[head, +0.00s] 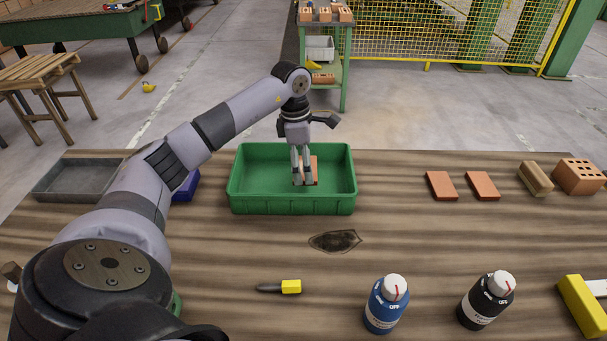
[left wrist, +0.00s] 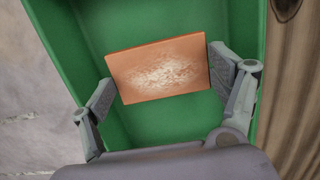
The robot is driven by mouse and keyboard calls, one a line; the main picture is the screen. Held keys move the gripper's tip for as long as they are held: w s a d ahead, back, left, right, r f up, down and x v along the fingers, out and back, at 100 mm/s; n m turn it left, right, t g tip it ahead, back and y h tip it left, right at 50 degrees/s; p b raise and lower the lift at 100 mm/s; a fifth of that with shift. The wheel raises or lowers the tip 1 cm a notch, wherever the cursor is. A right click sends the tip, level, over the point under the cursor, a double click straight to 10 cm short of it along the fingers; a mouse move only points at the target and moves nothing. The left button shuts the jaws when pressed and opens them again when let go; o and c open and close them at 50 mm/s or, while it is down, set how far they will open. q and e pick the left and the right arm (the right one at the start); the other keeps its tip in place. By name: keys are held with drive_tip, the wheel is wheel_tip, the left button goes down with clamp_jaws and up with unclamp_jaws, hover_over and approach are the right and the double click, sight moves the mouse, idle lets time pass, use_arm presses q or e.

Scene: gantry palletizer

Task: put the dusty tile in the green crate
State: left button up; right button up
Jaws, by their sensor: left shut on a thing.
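The green crate (head: 248,205) stands on the wooden table, left of centre. My left gripper (head: 304,183) points down inside the crate's outline and is shut on the dusty tile (head: 314,168). In the left wrist view the dusty tile (left wrist: 160,68) is orange-red with a pale dusty patch on its face. The left gripper's fingers (left wrist: 160,85) show at its left and right edges, with the green crate (left wrist: 135,25) behind it. I cannot tell whether the tile touches the crate floor. My right gripper is not in view.
Two clean tiles (head: 441,186) (head: 482,186) lie right of the crate, near a brush (head: 535,178) and a holed brick (head: 578,176). A grey tray (head: 60,193) stands at the left.

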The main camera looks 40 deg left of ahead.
sight(302, 168)
use_arm(q)
drive_tip(key=shift+f, duration=0.25)
wheel_tip(302, 168, down, 4)
drive_tip(key=shift+r, duration=0.1)
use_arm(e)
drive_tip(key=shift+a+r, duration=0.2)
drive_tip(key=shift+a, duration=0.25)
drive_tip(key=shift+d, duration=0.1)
use_arm(q)
drive_tip(key=o, duration=0.9)
drive_tip(key=shift+f, duration=0.25)
drive_tip(key=o, duration=0.4)
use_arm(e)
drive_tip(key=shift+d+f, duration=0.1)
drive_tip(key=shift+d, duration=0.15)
use_arm(q)
drive_tip(key=shift+r, duration=0.15)
